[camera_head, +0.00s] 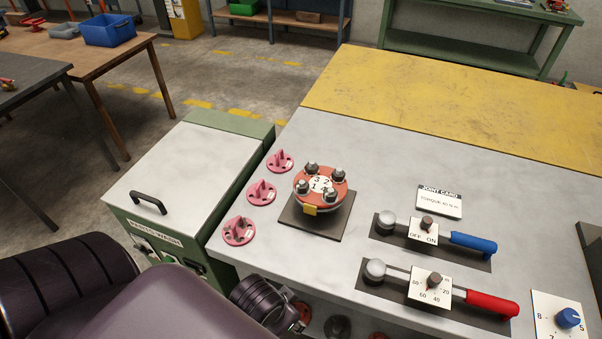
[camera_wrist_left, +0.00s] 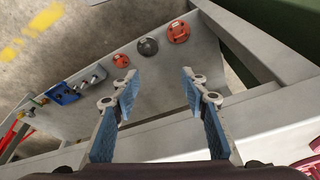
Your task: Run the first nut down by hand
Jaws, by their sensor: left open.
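The flanged spool (camera_head: 320,190) stands on a dark square plate on the grey bench. Its red top flange carries several bolts with dark nuts around a white face numbered 1, 2, 3. One nut (camera_head: 303,187) sits at the left edge, close to the number 1. How far each nut is threaded down is too small to tell. My left gripper (camera_wrist_left: 160,85) is open and empty in the left wrist view, over a shelf below bench level. In the head view, my left arm's dark wrist is at the bench's front edge; its fingers are hidden. My right gripper is not visible.
Pink finned pieces (camera_head: 262,191) line the bench's left edge. Blue-handled (camera_head: 473,243) and red-handled (camera_head: 490,303) wrenches lie right, near a torque card (camera_head: 439,202). A parts washer (camera_head: 185,165) adjoins the bench. The shelf holds a red flange (camera_wrist_left: 178,32), a dark disc (camera_wrist_left: 148,47) and a blue tray (camera_wrist_left: 66,98).

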